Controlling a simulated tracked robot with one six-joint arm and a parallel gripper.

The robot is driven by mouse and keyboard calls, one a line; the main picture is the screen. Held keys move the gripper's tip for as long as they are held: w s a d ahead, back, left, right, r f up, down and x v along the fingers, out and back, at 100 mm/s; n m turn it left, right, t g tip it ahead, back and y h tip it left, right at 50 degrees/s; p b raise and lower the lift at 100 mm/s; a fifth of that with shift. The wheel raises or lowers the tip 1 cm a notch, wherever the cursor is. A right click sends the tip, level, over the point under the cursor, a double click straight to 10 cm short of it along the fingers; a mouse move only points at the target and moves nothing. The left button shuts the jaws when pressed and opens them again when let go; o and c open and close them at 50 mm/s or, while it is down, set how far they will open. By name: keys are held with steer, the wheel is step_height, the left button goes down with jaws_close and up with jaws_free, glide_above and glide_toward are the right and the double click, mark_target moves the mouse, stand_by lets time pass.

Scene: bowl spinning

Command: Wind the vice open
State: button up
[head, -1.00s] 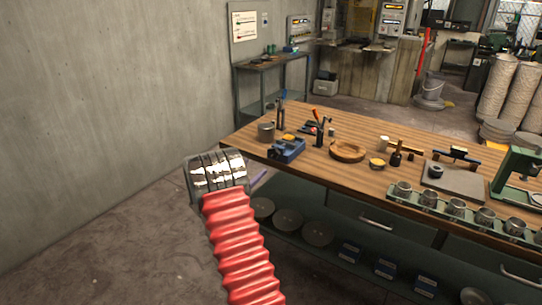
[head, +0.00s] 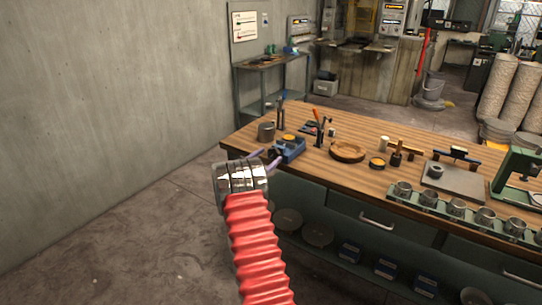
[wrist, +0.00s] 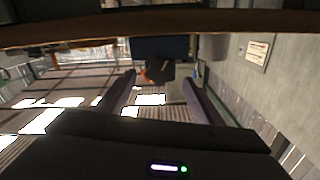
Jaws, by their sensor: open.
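The blue vice (head: 291,150) sits on the left front corner of the wooden bench, with a yellow-orange round thing just behind it. My gripper (head: 267,158) is at the bench's left edge, its purple fingers pointing at the vice's near left side. The wrist view is upside down: the vice (wrist: 160,47) hangs from the bench edge at the top, with a dark part of it ahead of my fingers. My gripper (wrist: 159,80) is open there, its two fingers spread to either side of that dark part. I cannot tell whether they touch it. The vice's handle is not clearly visible.
The wooden bench (head: 405,190) carries a grey pot (head: 266,131), a wooden ring-shaped bowl (head: 347,151), tools and a green rack of metal cups (head: 457,206). A concrete wall (head: 110,90) stands at left. The floor before the bench is free.

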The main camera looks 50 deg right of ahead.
mark_target(275, 152)
steer(key=shift+w+d, duration=0.15)
steer(key=shift+d, duration=1.25)
steer(key=shift+c, duration=0.5)
steer(key=c, duration=0.9)
steer(key=shift+a, duration=0.15)
steer(key=shift+c, duration=0.3)
